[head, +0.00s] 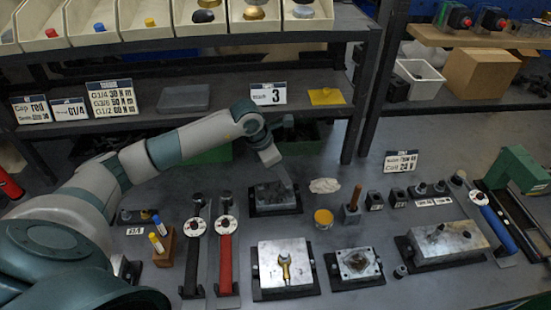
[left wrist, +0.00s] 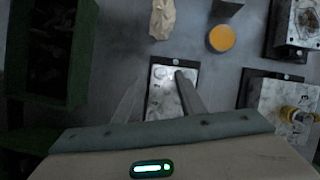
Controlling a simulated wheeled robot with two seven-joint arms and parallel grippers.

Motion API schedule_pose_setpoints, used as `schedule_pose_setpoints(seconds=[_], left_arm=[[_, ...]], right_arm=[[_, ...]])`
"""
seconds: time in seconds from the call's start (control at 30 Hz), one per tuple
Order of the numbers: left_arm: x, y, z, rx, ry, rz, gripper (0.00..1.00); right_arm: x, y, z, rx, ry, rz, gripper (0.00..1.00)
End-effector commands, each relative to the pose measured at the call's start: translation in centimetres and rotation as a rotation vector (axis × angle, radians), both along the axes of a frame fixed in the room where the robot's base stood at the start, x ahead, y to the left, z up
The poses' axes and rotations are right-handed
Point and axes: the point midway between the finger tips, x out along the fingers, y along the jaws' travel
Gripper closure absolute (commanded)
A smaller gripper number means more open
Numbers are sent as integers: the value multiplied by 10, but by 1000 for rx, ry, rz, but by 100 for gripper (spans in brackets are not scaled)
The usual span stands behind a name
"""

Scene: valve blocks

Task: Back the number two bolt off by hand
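A dark grey metal block (head: 268,194) sits on a black base at the middle of the bench. It also shows in the left wrist view as a pale, marked top face (left wrist: 165,95). My left gripper (head: 284,182) is low over this block, reaching in from the left. In the left wrist view its two fingers (left wrist: 160,88) are spread apart at either side of the block's near part, with nothing seen between them but the block's top below. Whether they touch it I cannot tell. No number two mark is legible, and the bolt cannot be made out. My right gripper is not in view.
Nearer stand a silver block with a brass fitting (head: 285,261), a square flanged block (head: 357,263) and a long block (head: 444,241). A yellow tin (head: 323,218) and a cloth (head: 325,185) lie right of the gripper. Red (head: 227,250) and black (head: 194,250) wrenches lie left.

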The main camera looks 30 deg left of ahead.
Motion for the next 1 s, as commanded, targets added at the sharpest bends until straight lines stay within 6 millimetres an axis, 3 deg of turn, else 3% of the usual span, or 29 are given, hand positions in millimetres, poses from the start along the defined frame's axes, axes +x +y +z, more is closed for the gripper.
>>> schedule_pose_setpoints(seconds=[0.3,0.7,0.87,1.0], left_arm=[[10,-8,-30,0,0,1,63],[11,-9,-34,1,-1,0,63],[11,-9,-34,1,-1,0,100],[11,-9,-34,1,-1,0,100]], right_arm=[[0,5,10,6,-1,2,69],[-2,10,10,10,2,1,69],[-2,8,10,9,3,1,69],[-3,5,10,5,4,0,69]])
